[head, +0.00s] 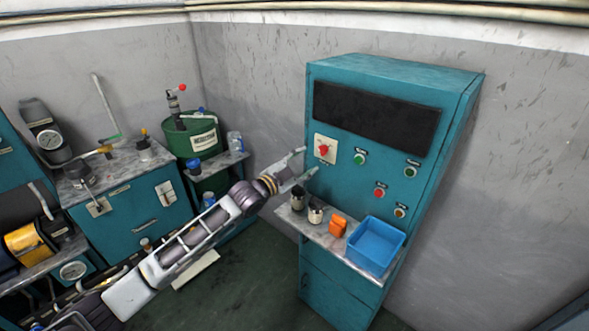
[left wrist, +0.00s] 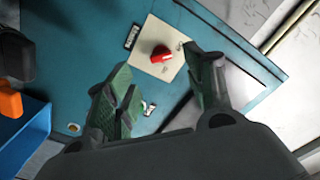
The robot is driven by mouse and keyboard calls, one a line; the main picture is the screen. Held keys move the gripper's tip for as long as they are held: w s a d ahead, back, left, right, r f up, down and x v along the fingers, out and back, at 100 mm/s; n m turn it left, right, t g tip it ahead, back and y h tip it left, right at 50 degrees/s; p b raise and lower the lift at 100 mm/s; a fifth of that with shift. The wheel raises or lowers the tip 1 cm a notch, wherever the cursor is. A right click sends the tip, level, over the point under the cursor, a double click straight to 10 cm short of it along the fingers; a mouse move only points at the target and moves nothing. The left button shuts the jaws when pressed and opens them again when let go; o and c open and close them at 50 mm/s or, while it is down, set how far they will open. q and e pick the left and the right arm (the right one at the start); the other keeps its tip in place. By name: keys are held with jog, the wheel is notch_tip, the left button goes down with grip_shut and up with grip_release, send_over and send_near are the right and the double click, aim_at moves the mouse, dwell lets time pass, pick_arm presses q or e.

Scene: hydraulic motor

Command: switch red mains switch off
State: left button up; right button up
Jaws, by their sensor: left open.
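The red mains switch (head: 323,150) is a red knob on a cream plate (head: 325,158) at the left of the teal control cabinet's (head: 350,190) front panel. My left gripper (head: 302,163) is open, with its fingers just left of and below the plate in the head view. In the left wrist view the red switch (left wrist: 160,53) lies beyond the fingertips, between the two fingers (left wrist: 162,85) in the picture. A gap seems to remain between fingers and knob; contact cannot be seen. My right gripper is not in view.
Green and red buttons (head: 379,192) sit right of the switch. Below, the cabinet shelf (head: 318,232) holds two small dark-and-metal cylinders (head: 315,212), an orange block (head: 338,226) and a blue bin (head: 374,246). A green drum (head: 190,140) stands in the corner behind my left arm.

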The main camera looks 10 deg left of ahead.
pick_arm(q)
jog(key=shift+v, duration=1.9)
jog(key=shift+r+n, duration=0.1)
jog(key=shift+n, duration=0.4)
